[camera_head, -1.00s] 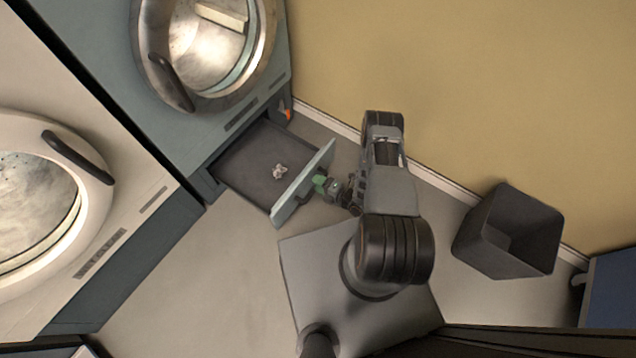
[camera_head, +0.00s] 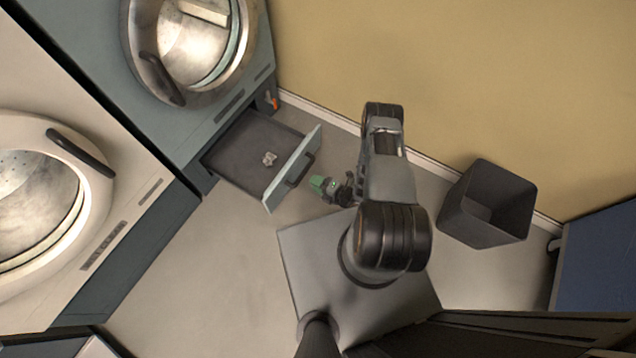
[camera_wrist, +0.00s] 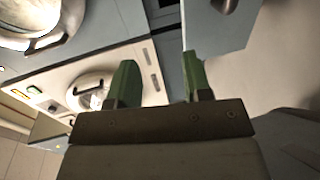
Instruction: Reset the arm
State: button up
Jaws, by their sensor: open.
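My gripper (camera_head: 318,184) has green fingertips and points left, toward the open drawer (camera_head: 235,158) under the teal machine. It stands a little right of the drawer's front panel (camera_head: 292,168) and its dark handle (camera_head: 301,170), apart from both. In the wrist view, the two green fingers (camera_wrist: 158,80) are spread with nothing between them. The drawer front shows beyond them in the wrist view (camera_wrist: 216,28). A small crumpled pale thing (camera_head: 269,158) lies in the drawer.
The teal machine (camera_head: 205,110) and a white machine (camera_head: 120,200), both with round doors, stand at left. A grey bin (camera_head: 487,203) stands by the yellow wall at right, with a blue cabinet (camera_head: 600,258) beyond. Bare floor (camera_head: 190,270) lies at lower left.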

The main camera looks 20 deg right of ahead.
dwell(0.4)
jog(key=s+d+f+m+g+h, duration=0.5)
jog(key=f+m+g, duration=0.15)
jog(key=m, duration=0.35)
jog(key=w+d+r+m+g+h+p, duration=0.1)
jog(key=d+r+m+g+h+p, duration=0.25)
jog(key=r, duration=0.55)
jog(key=w+d+r+m+g+h+p, duration=0.1)
jog(key=d+r+m+g+h+p, duration=0.25)
jog(key=r, duration=0.65)
jog(key=s+a+r+m+t+p, duration=0.1)
jog(key=a+r+m+p, duration=0.2)
jog(key=r, duration=1.6)
jog(key=s+a+r+m+t+y+p, duration=0.1)
jog(key=r+p, duration=0.7)
jog(key=r, duration=1.2)
jog(key=s+a+r+m+t+p, duration=0.3)
jog(key=a+r+m+p, duration=0.2)
jog(key=r, duration=1.4)
jog(key=shift+a+r+y+p, duration=0.25)
jog(key=shift+y+p, duration=0.15)
